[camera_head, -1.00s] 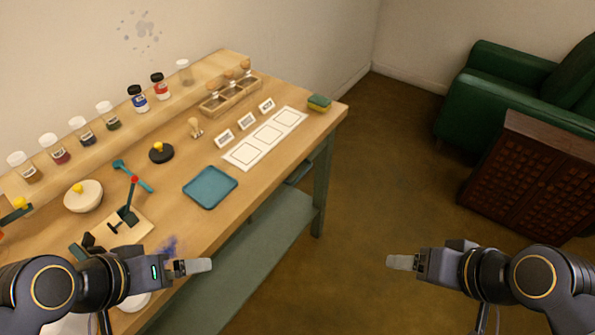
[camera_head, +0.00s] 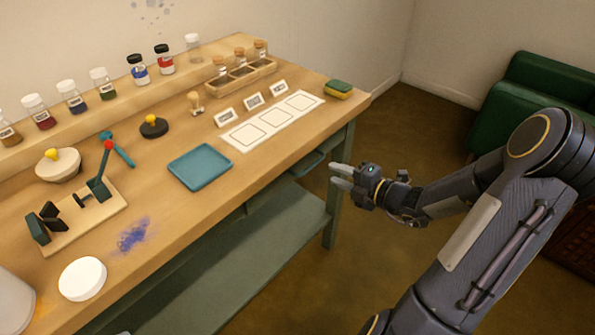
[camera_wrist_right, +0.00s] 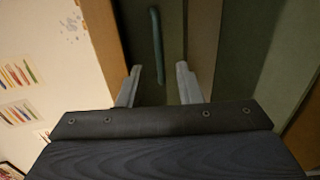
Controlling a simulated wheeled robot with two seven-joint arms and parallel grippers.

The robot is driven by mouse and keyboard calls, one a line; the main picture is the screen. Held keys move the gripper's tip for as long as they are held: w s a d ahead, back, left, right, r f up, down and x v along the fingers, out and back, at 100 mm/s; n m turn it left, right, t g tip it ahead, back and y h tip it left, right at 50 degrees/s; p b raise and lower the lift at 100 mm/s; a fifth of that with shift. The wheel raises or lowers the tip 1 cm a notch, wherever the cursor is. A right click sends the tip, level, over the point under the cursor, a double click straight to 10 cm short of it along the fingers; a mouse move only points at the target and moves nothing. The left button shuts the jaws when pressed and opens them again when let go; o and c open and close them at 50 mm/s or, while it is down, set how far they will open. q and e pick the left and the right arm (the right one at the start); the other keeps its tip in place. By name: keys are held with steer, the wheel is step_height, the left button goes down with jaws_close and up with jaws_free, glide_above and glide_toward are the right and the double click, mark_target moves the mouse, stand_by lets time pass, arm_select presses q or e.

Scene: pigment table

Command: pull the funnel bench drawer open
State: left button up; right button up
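The bench drawer (camera_wrist_right: 172,30) shows as a dark green front in the right wrist view, with a teal bar handle (camera_wrist_right: 156,45) on it. In the head view, a dark green part of it (camera_head: 308,164) shows below the edge of the wooden table top. My right gripper (camera_head: 335,176) is beside the bench's near right leg, a little short of the drawer. In the wrist view, the right gripper (camera_wrist_right: 158,82) has its fingers apart and empty. The handle lies ahead of the fingertips, roughly between their lines, with no contact visible. My left gripper is out of view.
The table top (camera_head: 200,222) holds a blue tray (camera_head: 200,167), a white card strip (camera_head: 272,121), a sponge (camera_head: 339,88) and several jars. A green lower shelf (camera_head: 240,260) runs below.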

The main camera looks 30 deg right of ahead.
steer(key=b+x, duration=0.1)
steer(key=x, duration=0.6)
steer(key=shift+b, duration=0.3)
steer(key=shift+w+a, duration=0.1)
jaws_close()
